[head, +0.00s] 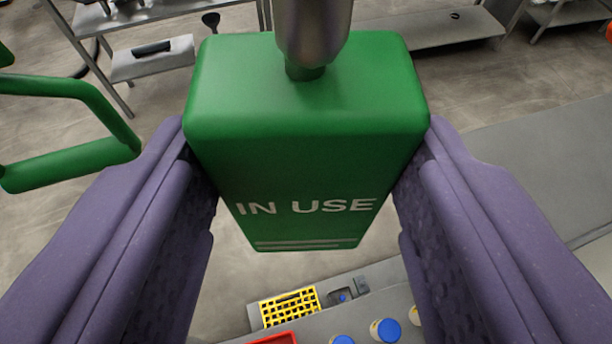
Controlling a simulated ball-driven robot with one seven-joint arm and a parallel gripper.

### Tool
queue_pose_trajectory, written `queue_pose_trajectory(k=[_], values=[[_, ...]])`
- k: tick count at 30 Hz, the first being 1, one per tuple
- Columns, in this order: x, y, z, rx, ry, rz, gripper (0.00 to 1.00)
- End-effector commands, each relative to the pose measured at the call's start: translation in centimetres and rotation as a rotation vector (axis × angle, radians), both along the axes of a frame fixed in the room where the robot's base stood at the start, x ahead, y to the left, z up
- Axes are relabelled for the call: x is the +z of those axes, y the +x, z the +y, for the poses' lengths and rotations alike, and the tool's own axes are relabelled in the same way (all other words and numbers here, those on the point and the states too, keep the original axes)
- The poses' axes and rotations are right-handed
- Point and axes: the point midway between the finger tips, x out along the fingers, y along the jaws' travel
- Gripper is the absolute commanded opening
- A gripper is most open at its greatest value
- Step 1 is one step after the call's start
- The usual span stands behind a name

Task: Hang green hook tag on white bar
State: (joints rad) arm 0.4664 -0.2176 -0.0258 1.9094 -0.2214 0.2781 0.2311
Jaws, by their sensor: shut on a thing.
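The green tag (308,150) fills the middle of the head view and reads "IN USE" in white letters. My gripper (307,195) has its two purple fingers against the left and right sides of the tag, shut on it. A grey metal rod (312,28) rises from a short green neck at the top of the tag and runs out of the picture; its upper end is hidden. I cannot make out a white bar in this view.
A green rail (75,165) is at the left. Shelving with a grey toolbox (153,58) stands at the upper left. A grey bench (455,27) is at the upper right. Below are a yellow crate (289,306), a red tray (275,339) and blue-lidded jars (386,330).

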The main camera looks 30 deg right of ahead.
Motion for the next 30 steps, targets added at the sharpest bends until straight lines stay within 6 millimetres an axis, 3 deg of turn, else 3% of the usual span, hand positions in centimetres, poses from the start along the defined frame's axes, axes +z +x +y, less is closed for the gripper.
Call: queue_pose_trajectory(k=[30], values=[[3.2,6.5,-1.7,0.000,-0.001,0.000,0.18]])
